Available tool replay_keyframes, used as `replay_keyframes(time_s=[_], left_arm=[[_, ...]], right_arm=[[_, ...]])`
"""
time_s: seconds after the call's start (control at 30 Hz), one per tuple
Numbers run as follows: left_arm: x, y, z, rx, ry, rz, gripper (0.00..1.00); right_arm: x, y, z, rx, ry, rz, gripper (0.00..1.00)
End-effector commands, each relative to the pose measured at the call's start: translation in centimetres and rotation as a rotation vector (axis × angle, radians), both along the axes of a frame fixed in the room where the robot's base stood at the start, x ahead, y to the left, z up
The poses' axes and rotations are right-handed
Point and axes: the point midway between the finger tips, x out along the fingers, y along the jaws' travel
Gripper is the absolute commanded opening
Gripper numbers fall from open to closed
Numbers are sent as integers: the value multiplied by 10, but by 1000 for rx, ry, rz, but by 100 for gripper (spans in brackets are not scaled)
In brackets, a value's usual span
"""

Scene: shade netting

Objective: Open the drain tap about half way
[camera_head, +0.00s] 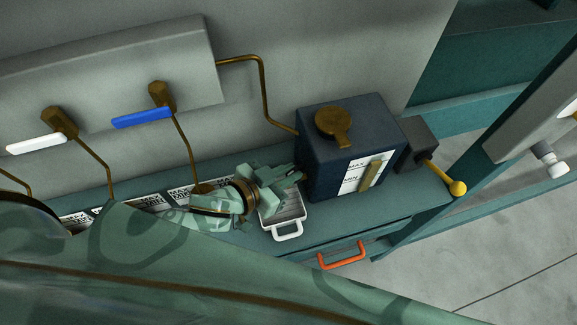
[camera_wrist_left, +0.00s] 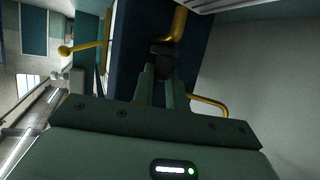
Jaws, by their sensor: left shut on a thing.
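A navy tank (camera_head: 330,165) with a brass cap on top and a MAX/MIN label stands on the teal bench. My left gripper (camera_head: 289,180) is at the tank's left side, above a small tray with a white handle (camera_head: 288,229). In the left wrist view my left gripper (camera_wrist_left: 160,78) is shut on a dark handle (camera_wrist_left: 161,52), which looks like the drain tap's. A bent brass pipe (camera_wrist_left: 179,24) shows just beyond it. In the head view the gripper hides the tap, so its opening angle cannot be told. My right gripper is not in view.
A white lever (camera_head: 37,144) and a blue lever (camera_head: 142,116) are on the back panel. A yellow-knobbed lever (camera_head: 457,188) sticks out right of the tank. An orange drawer handle (camera_head: 342,256) is on the bench front. My arm covers the lower left.

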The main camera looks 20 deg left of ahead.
Motion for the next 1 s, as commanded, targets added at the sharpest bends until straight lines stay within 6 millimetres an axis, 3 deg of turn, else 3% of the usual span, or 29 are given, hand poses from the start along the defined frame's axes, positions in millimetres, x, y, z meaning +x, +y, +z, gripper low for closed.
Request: replay_keyframes(time_s=[0.03,0.3,0.6,1.0], left_arm=[[2,2,6,6,0,-36,0],[5,5,3,8,-4,-228,0],[6,6,1,5,-2,-346,0],[6,5,0,2,-1,-374,0]], right_arm=[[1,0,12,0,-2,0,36],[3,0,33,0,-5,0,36],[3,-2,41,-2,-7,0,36],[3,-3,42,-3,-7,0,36]])
